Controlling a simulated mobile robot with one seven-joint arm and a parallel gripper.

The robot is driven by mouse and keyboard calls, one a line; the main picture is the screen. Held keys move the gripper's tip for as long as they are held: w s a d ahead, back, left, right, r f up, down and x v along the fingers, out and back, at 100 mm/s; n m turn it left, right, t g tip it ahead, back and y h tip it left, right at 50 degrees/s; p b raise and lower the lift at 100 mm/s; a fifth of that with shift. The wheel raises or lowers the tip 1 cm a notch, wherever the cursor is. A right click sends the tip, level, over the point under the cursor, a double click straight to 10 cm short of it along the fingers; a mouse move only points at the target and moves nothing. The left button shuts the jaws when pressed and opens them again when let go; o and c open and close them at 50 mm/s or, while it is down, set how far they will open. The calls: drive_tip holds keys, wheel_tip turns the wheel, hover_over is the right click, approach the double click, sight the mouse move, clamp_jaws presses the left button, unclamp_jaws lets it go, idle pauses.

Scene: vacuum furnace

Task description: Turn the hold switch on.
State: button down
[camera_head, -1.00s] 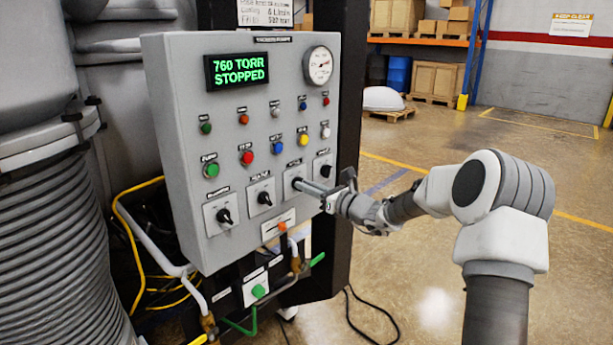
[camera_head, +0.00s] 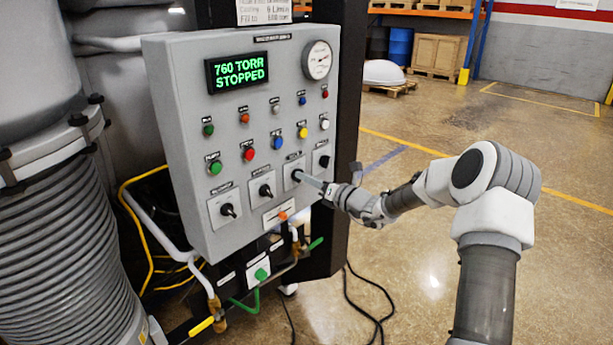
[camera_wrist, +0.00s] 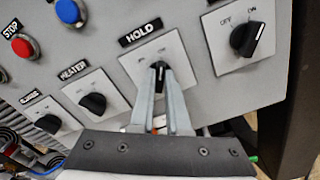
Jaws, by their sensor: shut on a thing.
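The hold switch is a black knob (camera_wrist: 159,66) on a light square plate under the HOLD label (camera_wrist: 140,32) in the wrist view. My gripper (camera_wrist: 160,76) has its two grey fingers on either side of the knob, shut on it. The knob's pale mark points roughly up in the wrist view; I cannot tell surely whether it is at OFF or ON. In the head view my gripper (camera_head: 305,178) reaches the panel from the right, and its fingers partly hide the knob.
The grey control panel (camera_head: 180,100) has a display (camera_head: 237,71) reading 760 TORR STOPPED. The heater knob (camera_wrist: 93,103) is to the left of the hold switch and another knob (camera_wrist: 246,38) to its right. Coloured buttons sit above. Open floor lies right of the panel.

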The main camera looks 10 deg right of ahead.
drive_tip(key=c, duration=0.9)
unclamp_jaws()
drive_tip(key=v, duration=1.7)
drive_tip(key=shift+s+d, duration=0.15)
drive_tip(key=shift+s, duration=0.05)
